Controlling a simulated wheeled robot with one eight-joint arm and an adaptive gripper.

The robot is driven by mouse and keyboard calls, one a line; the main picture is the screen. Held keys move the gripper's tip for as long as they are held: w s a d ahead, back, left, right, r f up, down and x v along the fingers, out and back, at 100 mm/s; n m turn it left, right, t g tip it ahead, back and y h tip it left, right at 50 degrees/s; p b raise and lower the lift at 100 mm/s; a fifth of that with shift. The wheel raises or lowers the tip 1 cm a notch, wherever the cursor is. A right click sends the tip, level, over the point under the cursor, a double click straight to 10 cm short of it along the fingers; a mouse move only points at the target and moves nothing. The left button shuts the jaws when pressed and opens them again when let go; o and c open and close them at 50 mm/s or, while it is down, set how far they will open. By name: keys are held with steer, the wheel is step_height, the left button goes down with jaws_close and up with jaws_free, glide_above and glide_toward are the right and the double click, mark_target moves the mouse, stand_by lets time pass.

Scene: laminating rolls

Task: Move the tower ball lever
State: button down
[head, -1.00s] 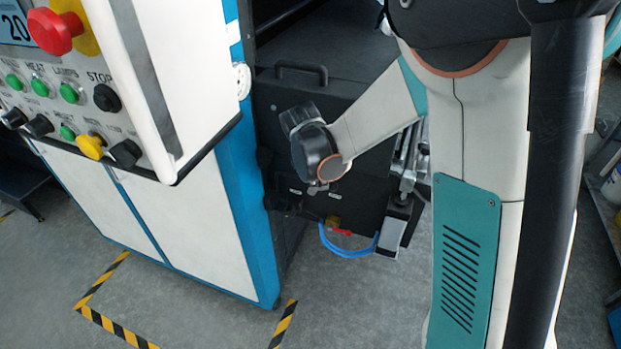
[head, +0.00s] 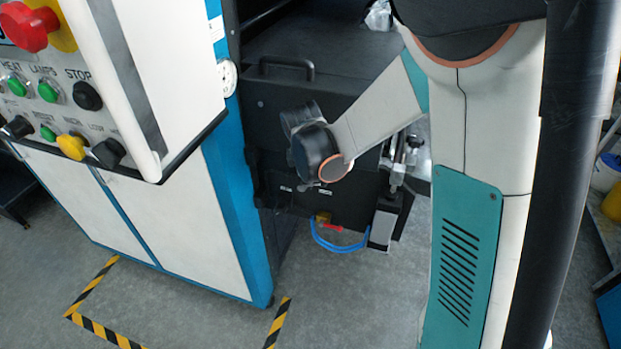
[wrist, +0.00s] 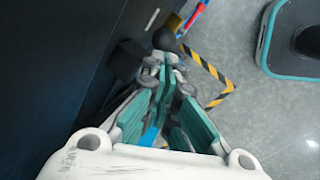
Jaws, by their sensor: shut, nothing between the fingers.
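A black ball knob (wrist: 165,38), which looks like the ball lever's end, shows in the wrist view just beyond my fingertips. My gripper (wrist: 167,64), with teal finger pads, is shut and empty. Its tips are close to the ball; I cannot tell whether they touch it. The lever's shaft is not clear to see. In the head view my wrist covers the fingers and the ball, in front of the dark machine body (head: 345,215).
A red valve handle (head: 333,227) and blue hose (head: 340,247) sit low on the machine. A control panel (head: 75,100) on a white and blue cabinet (head: 170,220) stands left. Yellow-black tape (head: 95,328) marks open floor.

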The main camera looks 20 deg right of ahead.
steer(key=shift+s+d+f, duration=0.1)
steer(key=shift+d, duration=0.05)
steer(key=s+d+f+m+t+y+b, duration=0.1)
steer(key=s+d+f+t+y+b, duration=0.1)
steer(key=b, duration=0.7)
steer(key=shift+d+f+t+y, duration=0.55)
steer(key=shift+f+t+y, duration=0.55)
steer(key=shift+f+y, duration=0.7)
steer(key=shift+s+f, duration=0.1)
steer(key=shift+f, duration=0.15)
